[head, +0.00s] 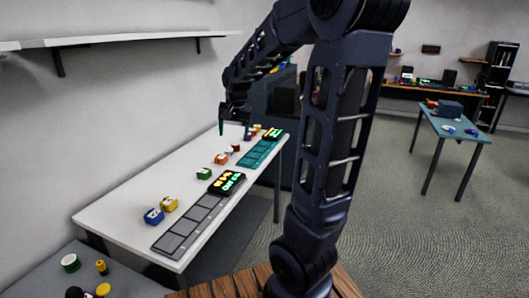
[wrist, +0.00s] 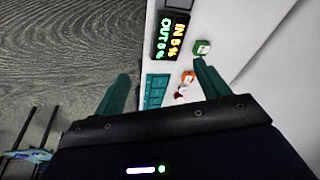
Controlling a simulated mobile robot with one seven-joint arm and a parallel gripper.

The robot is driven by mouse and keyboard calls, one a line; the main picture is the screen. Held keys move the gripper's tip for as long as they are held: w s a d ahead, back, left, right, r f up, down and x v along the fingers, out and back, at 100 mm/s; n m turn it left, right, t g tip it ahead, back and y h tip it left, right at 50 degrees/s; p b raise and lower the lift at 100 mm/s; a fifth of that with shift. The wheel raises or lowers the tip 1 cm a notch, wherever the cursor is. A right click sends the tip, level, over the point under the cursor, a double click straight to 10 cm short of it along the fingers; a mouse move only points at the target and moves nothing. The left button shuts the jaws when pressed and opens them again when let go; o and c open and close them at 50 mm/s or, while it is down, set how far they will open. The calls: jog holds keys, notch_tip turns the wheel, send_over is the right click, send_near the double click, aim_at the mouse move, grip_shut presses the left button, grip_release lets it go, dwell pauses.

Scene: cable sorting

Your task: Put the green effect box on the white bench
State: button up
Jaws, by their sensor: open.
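A small green box (head: 204,173) with a pale top sits on the white bench (head: 130,207), behind the near display. It also shows in the wrist view (wrist: 202,47), near the top and just beyond the right fingertip. A round green thing (head: 70,263) with a pale top lies on the grey table at the lower left; I cannot tell if it is an effect box. My gripper (head: 234,130) is open and empty above the far part of the bench. Its two teal fingers (wrist: 161,72) stand wide apart in the wrist view, touching nothing.
Blue (head: 153,216), yellow (head: 169,204) and orange-red (head: 221,158) boxes stand along the bench. A grey compartment tray (head: 188,226), a teal tray (head: 258,153) and two lit displays line its front edge. A shelf (head: 120,39) overhangs the left. A teal table (head: 460,128) stands right.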

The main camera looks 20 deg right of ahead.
jog(key=s+d+r+n+t, duration=0.1)
jog(key=s+n, duration=0.3)
jog(key=s, duration=2)
jog(key=shift+d+r+n, duration=0.3)
jog(key=shift+d+r, duration=0.15)
jog(key=shift+d, duration=0.25)
